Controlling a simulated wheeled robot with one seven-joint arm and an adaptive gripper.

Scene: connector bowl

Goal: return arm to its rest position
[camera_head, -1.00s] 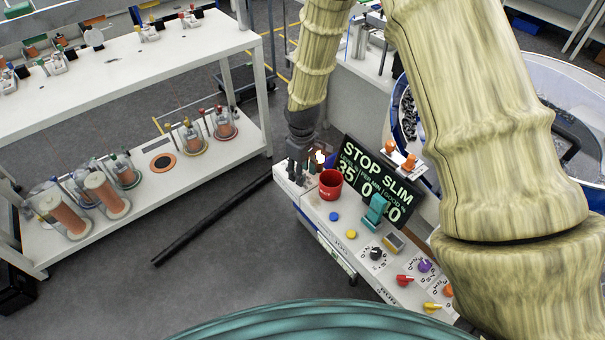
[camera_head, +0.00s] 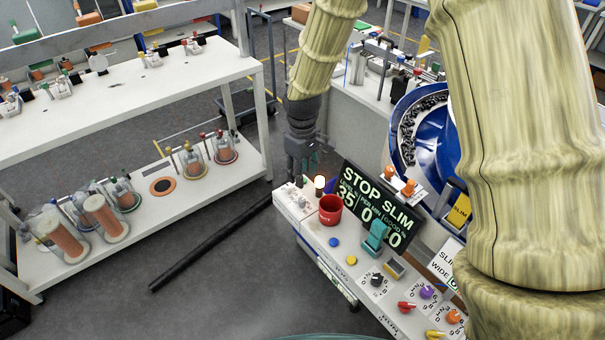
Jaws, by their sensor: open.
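My gripper (camera_head: 303,172) hangs at the end of my arm, pointing down, just above the far left corner of the white control panel (camera_head: 318,238). Its dark fingers are apart and nothing shows between them. A lit lamp (camera_head: 319,184) and a red cup-shaped part (camera_head: 331,208) stand on the panel just right of the fingers. My thick sleeved arm fills the right side of the picture and covers part of the machine behind it.
A black display (camera_head: 375,200) reading STOP SLIM stands on the panel among knobs and buttons. A blue bowl feeder (camera_head: 402,125) is behind it. A white shelf rack (camera_head: 190,177) with spools stands left. Grey floor between is clear, except a black bar (camera_head: 210,243).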

